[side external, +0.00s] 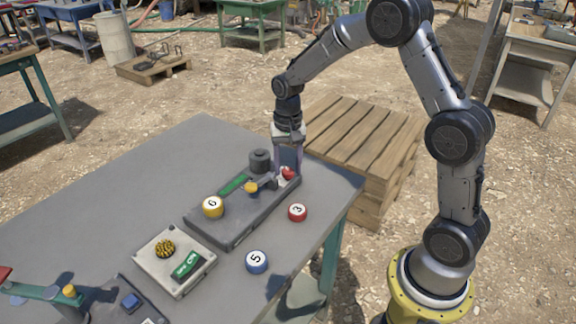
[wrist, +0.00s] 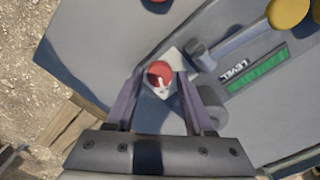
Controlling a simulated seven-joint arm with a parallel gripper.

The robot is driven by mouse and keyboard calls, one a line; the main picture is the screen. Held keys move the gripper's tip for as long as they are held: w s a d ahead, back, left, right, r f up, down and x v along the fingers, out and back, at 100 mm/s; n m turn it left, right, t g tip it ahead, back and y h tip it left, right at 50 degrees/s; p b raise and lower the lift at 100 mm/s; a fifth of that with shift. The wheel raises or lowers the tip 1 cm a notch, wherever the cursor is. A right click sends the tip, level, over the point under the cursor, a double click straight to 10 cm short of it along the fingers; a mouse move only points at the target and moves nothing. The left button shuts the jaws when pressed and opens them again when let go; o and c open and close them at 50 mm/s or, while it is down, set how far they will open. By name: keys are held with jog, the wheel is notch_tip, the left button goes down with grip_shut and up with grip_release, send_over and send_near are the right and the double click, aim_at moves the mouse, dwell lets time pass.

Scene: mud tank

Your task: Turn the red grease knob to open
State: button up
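The red grease knob (side external: 288,173) sits at the far right end of a dark grey panel (side external: 232,227) on the table. In the wrist view the red knob (wrist: 160,72) is round, with a white pointer mark, on a pale square plate (wrist: 177,66). My gripper (side external: 288,166) points down over it. In the wrist view my gripper (wrist: 158,78) has its two fingers apart, one on each side of the knob, with a gap showing on both sides. How far down the fingers reach around the knob is unclear.
A red ball (side external: 298,212) and a blue ball (side external: 257,261) lie on the table. A pale box (side external: 174,262) stands in front.

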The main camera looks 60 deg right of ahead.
notch_tip(320, 180, up, 14)
dwell(0.7)
notch_tip(320, 180, up, 6)
jog(key=f+t, duration=0.1)
jog(key=t, duration=0.1)
send_over(287, 170)
jog(key=s+a, duration=0.2)
jog(key=s, duration=0.1)
jog(key=s+a+r+n+t, duration=0.15)
jog(key=s+a+r, duration=0.25)
jog(key=s, duration=0.5)
jog(key=s+a+f+n+t, duration=0.1)
jog(key=s+f+n, duration=0.2)
jog(key=s, duration=0.3)
jog(key=s+a+f+n+t, duration=0.1)
jog(key=s+f+n, duration=0.3)
jog(key=s, duration=0.3)
jog(key=shift+n, duration=0.55)
jog(key=shift+c, duration=0.3)
